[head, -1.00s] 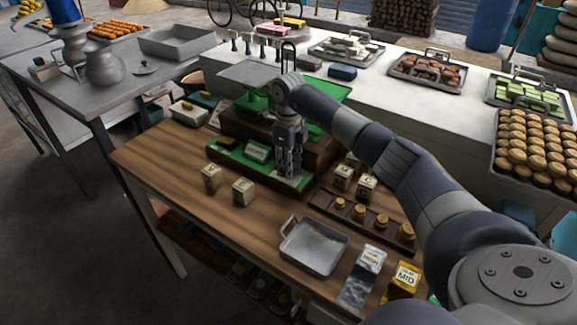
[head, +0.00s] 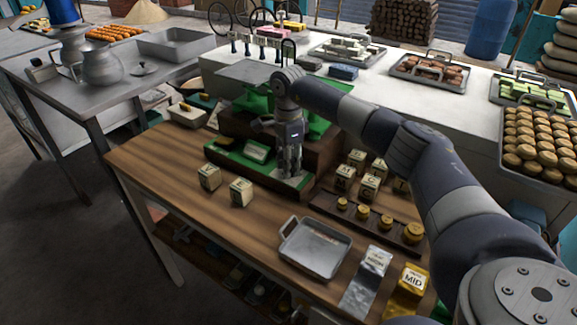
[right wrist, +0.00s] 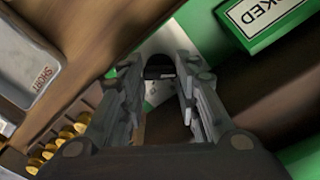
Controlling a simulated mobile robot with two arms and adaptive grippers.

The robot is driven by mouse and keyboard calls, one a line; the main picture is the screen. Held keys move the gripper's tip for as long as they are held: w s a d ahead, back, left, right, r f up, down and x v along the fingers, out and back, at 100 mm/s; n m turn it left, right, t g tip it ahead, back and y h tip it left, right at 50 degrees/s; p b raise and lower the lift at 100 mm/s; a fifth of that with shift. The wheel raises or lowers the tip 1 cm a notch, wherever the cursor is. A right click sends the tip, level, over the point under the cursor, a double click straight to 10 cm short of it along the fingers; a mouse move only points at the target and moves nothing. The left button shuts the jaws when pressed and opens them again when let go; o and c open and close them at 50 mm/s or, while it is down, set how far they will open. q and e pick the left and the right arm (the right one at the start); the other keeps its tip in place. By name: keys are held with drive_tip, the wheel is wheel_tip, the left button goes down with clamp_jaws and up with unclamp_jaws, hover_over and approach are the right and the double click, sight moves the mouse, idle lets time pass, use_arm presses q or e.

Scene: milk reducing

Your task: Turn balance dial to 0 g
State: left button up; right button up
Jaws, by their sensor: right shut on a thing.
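The balance has a dark wooden base (head: 245,127) with green pans (head: 318,128) and a green front panel (head: 232,158). My right gripper (head: 289,174) points down at the front right of this base. In the right wrist view my right gripper (right wrist: 160,78) is shut on a dark dial knob (right wrist: 158,72). A pale dial plate (right wrist: 166,42) with small marks lies around it. The dial reading is too small to tell. A white label (right wrist: 268,14) ending in "KED" sits on green beside it. My left gripper is not in view.
Cream blocks (head: 241,192) stand left of the gripper, and more (head: 369,187) to the right. A rack of brass weights (head: 387,222) and a metal tray (head: 313,272) are in front. The wooden table (head: 180,170) is clear at the left.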

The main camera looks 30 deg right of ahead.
drive_tip(key=shift+w+d+r+n, duration=0.1)
drive_tip(key=shift+r+n, duration=0.05)
drive_tip(key=shift+n, duration=0.45)
drive_tip(key=o, duration=0.8)
wheel_tip(320, 180, up, 12)
idle(0.7)
